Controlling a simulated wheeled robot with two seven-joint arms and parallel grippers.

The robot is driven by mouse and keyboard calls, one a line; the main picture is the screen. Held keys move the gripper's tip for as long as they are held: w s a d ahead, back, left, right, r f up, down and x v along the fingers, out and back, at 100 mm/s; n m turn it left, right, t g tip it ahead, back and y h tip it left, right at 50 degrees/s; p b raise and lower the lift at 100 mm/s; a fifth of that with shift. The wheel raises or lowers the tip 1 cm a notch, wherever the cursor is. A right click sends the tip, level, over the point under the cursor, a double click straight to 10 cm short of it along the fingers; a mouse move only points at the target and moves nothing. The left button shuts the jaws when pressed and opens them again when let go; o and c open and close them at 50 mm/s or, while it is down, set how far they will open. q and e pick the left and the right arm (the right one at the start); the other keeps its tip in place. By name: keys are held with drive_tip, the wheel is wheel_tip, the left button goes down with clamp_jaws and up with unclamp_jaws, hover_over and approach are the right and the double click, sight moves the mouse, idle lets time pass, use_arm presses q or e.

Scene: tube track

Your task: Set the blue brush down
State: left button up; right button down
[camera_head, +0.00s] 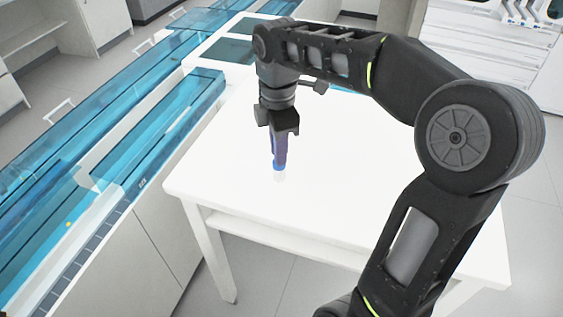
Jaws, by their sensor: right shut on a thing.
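The blue brush (279,152) hangs upright below my right gripper (279,128), with a dark blue body and a lighter tip at its lower end. My right gripper is shut on the upper part of the brush and hides that part. The lower tip is at or just above the white table top (232,166); I cannot tell whether it touches. My left gripper does not show in the head view.
A long machine with blue transparent covers (130,105) runs along the left of the table. The white table top is bare around the brush. Its front edge lies below the brush in the picture. White drawers (480,45) stand at the back right.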

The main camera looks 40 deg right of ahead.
sight(279, 174)
wheel_tip(279, 174, down, 3)
drive_tip(key=shift+s+f, duration=0.1)
drive_tip(key=shift+f, duration=0.25)
idle(0.3)
drive_tip(key=shift+f, duration=0.15)
drive_tip(key=c, duration=1.3)
unclamp_jaws()
